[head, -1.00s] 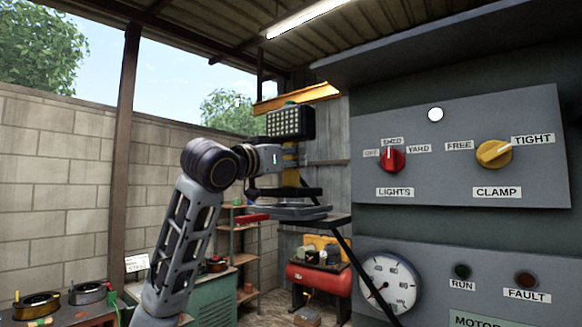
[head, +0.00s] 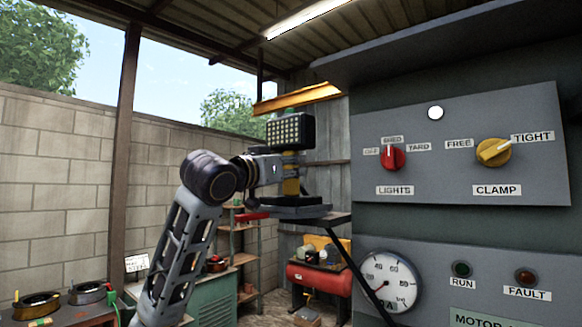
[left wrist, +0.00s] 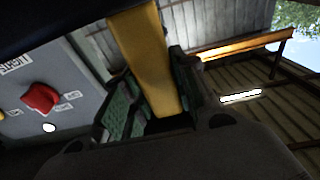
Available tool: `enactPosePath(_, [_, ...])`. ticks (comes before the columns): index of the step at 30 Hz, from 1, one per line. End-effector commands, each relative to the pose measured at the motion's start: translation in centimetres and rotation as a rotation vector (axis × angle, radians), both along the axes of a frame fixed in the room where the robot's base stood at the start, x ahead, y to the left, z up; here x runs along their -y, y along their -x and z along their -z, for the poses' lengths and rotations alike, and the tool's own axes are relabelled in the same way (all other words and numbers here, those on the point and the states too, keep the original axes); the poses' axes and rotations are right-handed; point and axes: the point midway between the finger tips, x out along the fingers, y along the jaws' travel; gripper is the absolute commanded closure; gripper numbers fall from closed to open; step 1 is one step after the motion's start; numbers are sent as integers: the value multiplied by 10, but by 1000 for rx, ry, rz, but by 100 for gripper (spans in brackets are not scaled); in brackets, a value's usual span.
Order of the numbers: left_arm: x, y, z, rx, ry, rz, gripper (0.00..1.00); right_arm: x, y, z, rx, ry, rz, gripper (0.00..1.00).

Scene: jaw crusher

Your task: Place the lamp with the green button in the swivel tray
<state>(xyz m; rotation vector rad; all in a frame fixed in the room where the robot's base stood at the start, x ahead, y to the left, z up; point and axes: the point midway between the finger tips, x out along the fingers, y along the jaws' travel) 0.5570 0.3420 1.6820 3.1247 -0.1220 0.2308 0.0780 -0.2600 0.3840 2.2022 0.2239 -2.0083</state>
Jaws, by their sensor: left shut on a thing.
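The lamp (head: 290,131) has a black head with a grid of small light cells, a yellow stem and a dark base. It stands upright in the head view. My left gripper (head: 283,167) is shut on the yellow stem (left wrist: 148,60), which shows between its green-padded fingers in the left wrist view. The lamp's base is low over the grey swivel tray (head: 300,212) and looks to be on it or very close; I cannot tell if they touch. My right gripper is not in view.
The control panel (head: 450,180) at the right carries a red LIGHTS knob (head: 391,157) and a yellow CLAMP knob (head: 494,152) turned toward TIGHT. A gauge (head: 388,283) is below. A bench (head: 75,315) with round parts stands at lower left.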

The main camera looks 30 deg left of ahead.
Motion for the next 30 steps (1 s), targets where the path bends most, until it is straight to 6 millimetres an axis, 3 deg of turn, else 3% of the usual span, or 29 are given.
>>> enactPosePath(17, [0,1,6,5,0,0,100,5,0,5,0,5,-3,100])
enactPosePath(18, [0,0,7,0,0,0,67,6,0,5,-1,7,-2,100])
enactPosePath(21, [0,0,7,0,0,0,54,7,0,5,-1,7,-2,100])
enactPosePath(22, [0,0,7,0,0,0,51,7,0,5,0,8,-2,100])
enactPosePath(30, [0,0,7,0,0,0,51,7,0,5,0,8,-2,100])
